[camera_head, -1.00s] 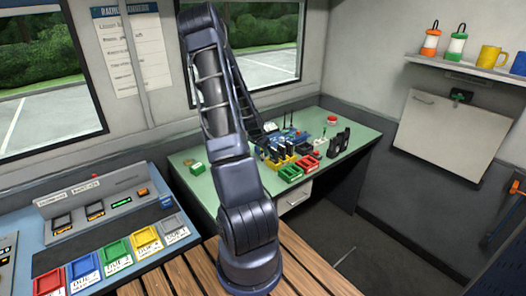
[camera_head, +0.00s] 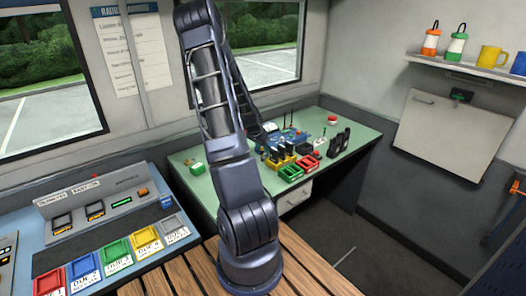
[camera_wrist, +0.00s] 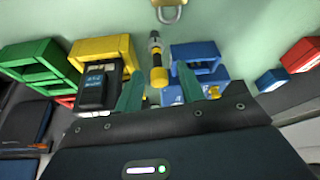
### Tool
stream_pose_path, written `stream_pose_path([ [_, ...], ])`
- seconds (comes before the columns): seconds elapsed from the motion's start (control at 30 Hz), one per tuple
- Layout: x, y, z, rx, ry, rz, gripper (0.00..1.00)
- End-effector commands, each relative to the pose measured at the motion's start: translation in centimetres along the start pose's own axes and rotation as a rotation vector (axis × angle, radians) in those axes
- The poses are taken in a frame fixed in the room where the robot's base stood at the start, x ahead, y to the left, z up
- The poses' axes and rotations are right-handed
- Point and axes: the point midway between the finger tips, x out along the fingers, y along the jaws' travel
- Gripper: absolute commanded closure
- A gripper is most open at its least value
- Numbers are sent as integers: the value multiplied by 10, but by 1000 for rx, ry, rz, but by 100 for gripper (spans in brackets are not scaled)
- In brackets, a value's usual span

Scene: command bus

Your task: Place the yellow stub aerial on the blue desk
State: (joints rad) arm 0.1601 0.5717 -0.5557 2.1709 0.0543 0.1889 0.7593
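The yellow stub aerial (camera_wrist: 158,74), with black bands and a grey metal end, shows in the wrist view. My gripper (camera_wrist: 159,72) is open, with one teal finger on each side of the aerial. Gaps show between the aerial and both fingers; I cannot tell how far below the fingertips it is. In the head view the aerial and my fingers cannot be made out behind my arm and the crowded items. A blue desk (camera_head: 75,243) with a grey control panel and several coloured, labelled trays stands at the left.
The green desk (camera_head: 345,125) carries radios and coloured holders. In the wrist view a blue holder (camera_wrist: 205,50) is right of the aerial; a yellow holder (camera_wrist: 100,46) and black radio (camera_wrist: 97,88) are left. A padlock (camera_wrist: 168,12) lies beyond. Green holders (camera_wrist: 38,55) stand farther left.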

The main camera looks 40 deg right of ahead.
Motion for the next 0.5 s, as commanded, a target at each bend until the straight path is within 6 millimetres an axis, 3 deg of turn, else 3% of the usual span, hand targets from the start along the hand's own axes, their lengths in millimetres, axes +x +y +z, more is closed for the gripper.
stream_pose_path([
  [0.5,-77,-1,0,-1,0,-3,61],
])
